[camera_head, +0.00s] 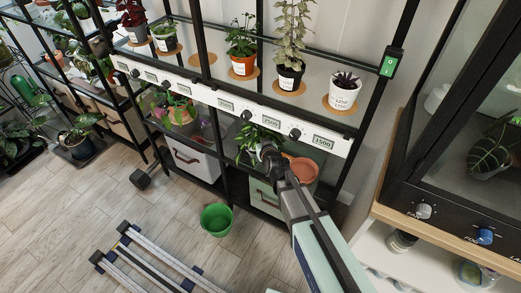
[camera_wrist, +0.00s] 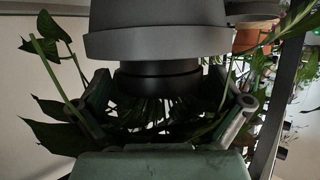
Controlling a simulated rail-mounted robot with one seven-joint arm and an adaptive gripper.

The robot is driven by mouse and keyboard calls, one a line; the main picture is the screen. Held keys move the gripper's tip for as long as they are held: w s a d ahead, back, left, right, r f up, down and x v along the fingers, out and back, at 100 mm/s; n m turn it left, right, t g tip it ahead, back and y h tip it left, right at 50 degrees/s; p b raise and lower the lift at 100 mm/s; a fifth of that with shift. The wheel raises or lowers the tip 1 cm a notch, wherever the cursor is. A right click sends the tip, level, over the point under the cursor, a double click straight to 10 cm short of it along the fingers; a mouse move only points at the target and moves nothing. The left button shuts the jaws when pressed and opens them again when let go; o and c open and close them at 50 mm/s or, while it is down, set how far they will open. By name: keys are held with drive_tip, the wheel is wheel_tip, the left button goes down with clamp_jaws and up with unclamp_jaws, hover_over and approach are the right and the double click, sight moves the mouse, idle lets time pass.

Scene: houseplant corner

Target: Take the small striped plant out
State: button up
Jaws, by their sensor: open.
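In the head view, a plant with pale-veined, striped-looking leaves (camera_head: 482,156) sits in a whitish pot behind the glass of the dark-framed cabinet (camera_head: 393,172) at the right; the right edge cuts it off. My gripper (camera_head: 263,152) is far to its left, below the shelf rail, in front of a leafy green plant (camera_head: 247,137). The gripper's fingers also show in the wrist view (camera_wrist: 165,112); they are open and apart, with green leaves behind and around them. A dark round shape covers the top of that view; I cannot tell what it is.
The cabinet front has a pale knob (camera_head: 424,211) and a blue fog knob (camera_head: 485,236). Potted plants stand on the glass shelf, including a small dark-leaved one (camera_head: 344,90). A terracotta pot (camera_head: 303,170) is beside my gripper. A green bucket (camera_head: 217,219) stands on the floor.

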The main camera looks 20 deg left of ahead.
drive_tip(key=shift+w+a+f, duration=0.1)
drive_tip(key=shift+w+a, duration=0.1)
drive_tip(key=shift+w, duration=0.05)
drive_tip(key=c, duration=1.2)
drive_tip(key=shift+o, duration=0.2)
